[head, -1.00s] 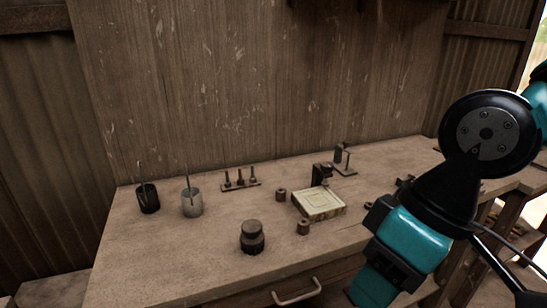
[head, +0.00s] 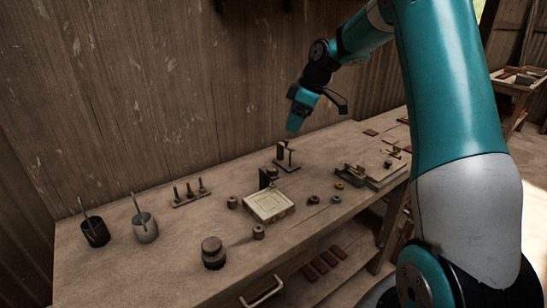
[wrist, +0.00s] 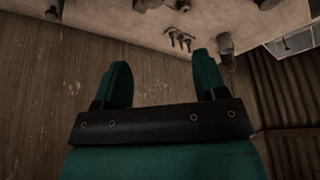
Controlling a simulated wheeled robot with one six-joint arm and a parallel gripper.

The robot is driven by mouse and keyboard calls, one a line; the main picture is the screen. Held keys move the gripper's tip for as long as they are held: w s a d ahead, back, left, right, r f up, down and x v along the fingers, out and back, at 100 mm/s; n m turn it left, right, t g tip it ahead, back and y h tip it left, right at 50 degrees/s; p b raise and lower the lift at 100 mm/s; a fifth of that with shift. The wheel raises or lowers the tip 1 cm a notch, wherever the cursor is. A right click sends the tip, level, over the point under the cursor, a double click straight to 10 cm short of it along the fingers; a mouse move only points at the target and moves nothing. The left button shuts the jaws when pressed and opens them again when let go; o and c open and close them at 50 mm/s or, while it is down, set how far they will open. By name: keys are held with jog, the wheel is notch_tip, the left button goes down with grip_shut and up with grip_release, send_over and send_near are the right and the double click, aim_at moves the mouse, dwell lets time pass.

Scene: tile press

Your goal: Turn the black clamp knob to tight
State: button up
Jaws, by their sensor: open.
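A pale square tile mould (head: 269,207) lies on the bench, with a small black clamp (head: 267,178) upright at its back edge. A second dark clamp-like stand (head: 286,157) is just behind it. Both are small, and I cannot tell a separate black knob or how tight it is. My gripper (head: 295,122) is above the back of the bench, above and apart from the stand. In the wrist view my gripper (wrist: 162,80) has its two teal fingers apart with nothing between them.
A dark cup (head: 95,233) and a grey cup (head: 145,229) holding tools stand at left, near a rack of pegs (head: 190,193). A dark round weight (head: 213,253) is at the front. Small cylinders surround the mould. A long fixture (head: 372,176) lies at right. A plank wall is behind.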

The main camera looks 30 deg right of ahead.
aim_at(273, 168)
jog(key=p+x, duration=0.1)
jog(key=x, duration=0.4)
jog(key=p+x, duration=0.1)
jog(key=x, duration=0.5)
jog(key=d+p+x, duration=0.1)
jog(key=x, duration=0.5)
jog(key=shift+w+f+p, duration=0.2)
jog(key=shift+w+p, duration=0.05)
jog(key=shift+p, duration=0.1)
jog(key=c, duration=0.9)
